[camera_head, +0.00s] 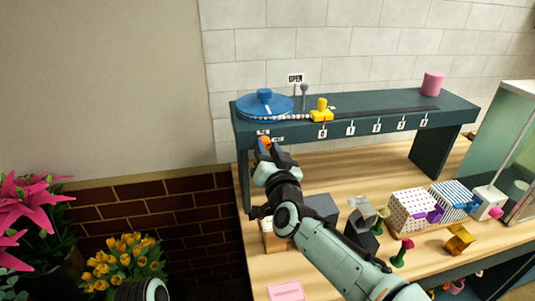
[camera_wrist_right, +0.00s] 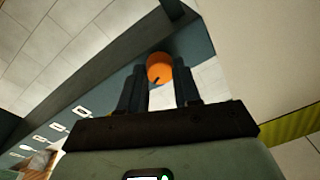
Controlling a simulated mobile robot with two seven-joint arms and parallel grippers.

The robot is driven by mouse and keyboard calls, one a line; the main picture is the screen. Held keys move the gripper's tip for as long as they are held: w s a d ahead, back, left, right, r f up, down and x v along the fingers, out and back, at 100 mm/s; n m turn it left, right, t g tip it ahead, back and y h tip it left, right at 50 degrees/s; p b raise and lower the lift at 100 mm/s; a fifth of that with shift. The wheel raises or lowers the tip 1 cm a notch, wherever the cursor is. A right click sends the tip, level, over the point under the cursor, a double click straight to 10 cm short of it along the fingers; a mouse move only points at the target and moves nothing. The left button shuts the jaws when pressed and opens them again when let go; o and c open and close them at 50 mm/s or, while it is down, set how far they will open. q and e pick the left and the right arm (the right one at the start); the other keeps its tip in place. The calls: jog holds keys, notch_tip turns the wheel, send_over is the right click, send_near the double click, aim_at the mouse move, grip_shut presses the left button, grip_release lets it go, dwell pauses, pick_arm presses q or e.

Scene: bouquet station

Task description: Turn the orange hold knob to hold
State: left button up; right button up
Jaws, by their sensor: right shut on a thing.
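The orange hold knob (camera_head: 265,141) is on the front face of the dark raised shelf (camera_head: 380,128), near its left end. My right gripper (camera_head: 267,151) reaches up to it from below and is shut on it. In the right wrist view the orange knob (camera_wrist_right: 160,67) sits between the two dark fingertips, with a short dark mark at its lower edge. Small white labels (camera_head: 278,139) beside the knob are too small to read. My left gripper is not in view.
On the shelf stand a blue disc (camera_head: 264,103), a yellow slider piece (camera_head: 321,111), a lever beside an OPEN sign (camera_head: 295,77) and a pink cylinder (camera_head: 432,83). Patterned boxes (camera_head: 412,206) and a gold piece (camera_head: 459,240) are on the wooden table. Flowers (camera_head: 125,262) stand left.

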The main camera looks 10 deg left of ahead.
jog(key=shift+m+h+b, duration=0.3)
jog(key=shift+m+b, duration=0.15)
jog(key=shift+m, duration=1.95)
jog(key=o, duration=1.1)
jog(key=shift+c, duration=0.2)
jog(key=b+v, duration=0.2)
jog(key=v, duration=1.1)
jog(key=shift+s+f, duration=0.2)
jog(key=shift+s, duration=0.05)
